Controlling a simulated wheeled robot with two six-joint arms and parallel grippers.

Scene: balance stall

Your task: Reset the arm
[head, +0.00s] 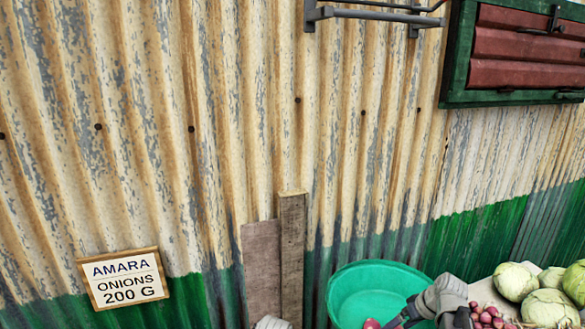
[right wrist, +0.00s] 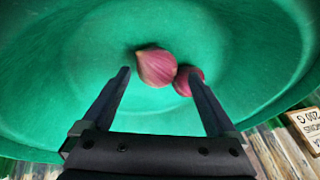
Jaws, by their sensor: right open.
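My right gripper (right wrist: 156,72) is open, with its two dark fingers over the inside of the green basin (right wrist: 60,65). Two red onions lie in the basin: one onion (right wrist: 156,68) shows between the fingertips, and a second onion (right wrist: 184,82) is partly hidden by the right-hand finger. I cannot tell whether that finger touches it. In the head view my right gripper (head: 402,318) is at the near right side of the basin (head: 375,277), partly cut off by the lower edge. A grey piece of my arm shows at bottom centre; my left gripper is not in view.
A sign reading "AMARA ONIONS 200 G" (head: 124,278) is at lower left, before a corrugated wall (head: 200,150). Cabbages (head: 515,282) and small red onions (head: 486,318) lie right of the basin. A metal bracket (head: 375,14) and a shutter (head: 520,50) are above.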

